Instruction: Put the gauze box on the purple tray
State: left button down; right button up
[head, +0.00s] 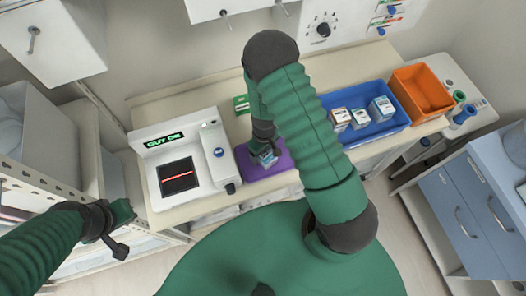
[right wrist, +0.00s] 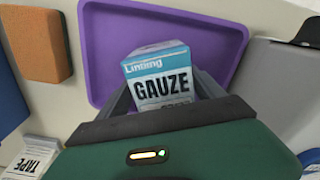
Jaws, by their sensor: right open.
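The purple tray (head: 284,161) lies on the counter, right of the grey-white device; it also fills the upper middle of the right wrist view (right wrist: 105,50). The gauze box (head: 266,159), white and blue with "GAUZE" on its face, is at the tray; it shows clearly in the right wrist view (right wrist: 163,80). My right gripper (head: 264,148) is over the tray, its jaws open with the box between them. The box's lower end is hidden by the gripper, and I cannot tell whether it rests fully on the tray. My left gripper (head: 118,228) is off the counter at left, apart from everything.
A blue bin (head: 383,130) with several small boxes and an orange bin (head: 421,92) stand at right. The device (head: 165,150) with a lit display borders the tray at left. A green-white pack (head: 241,104) lies behind. A tape box (right wrist: 32,158) shows in the right wrist view.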

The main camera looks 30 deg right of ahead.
jog(key=shift+s+d+f, duration=0.1)
jog(key=shift+d, duration=0.45)
jog(key=shift+a+r, duration=0.2)
jog(key=shift+r, duration=0.05)
notch_tip(320, 180, up, 13)
jog(key=shift+a+f, duration=0.1)
jog(key=shift+a, duration=0.05)
jog(key=s+a+r+m+t, duration=0.1)
jog(key=s+a+r, duration=0.2)
jog(key=r, duration=0.3)
jog(key=s+a+r+m+t, duration=0.1)
jog(key=s+a+r+t, duration=0.15)
jog(key=r, duration=0.25)
pick_arm(q)
jog(key=s+b+x, duration=0.2)
jog(key=b+x, duration=0.7)
jog(key=b, duration=0.1)
jog(key=shift+d+f, duration=0.4)
jog(key=shift+f, duration=0.25)
pick_arm(e)
notch_tip(320, 180, down, 10)
jog(key=shift+w+d+f+g, duration=0.2)
jog(key=shift+d+f+g, duration=0.1)
jog(key=shift+g, duration=0.15)
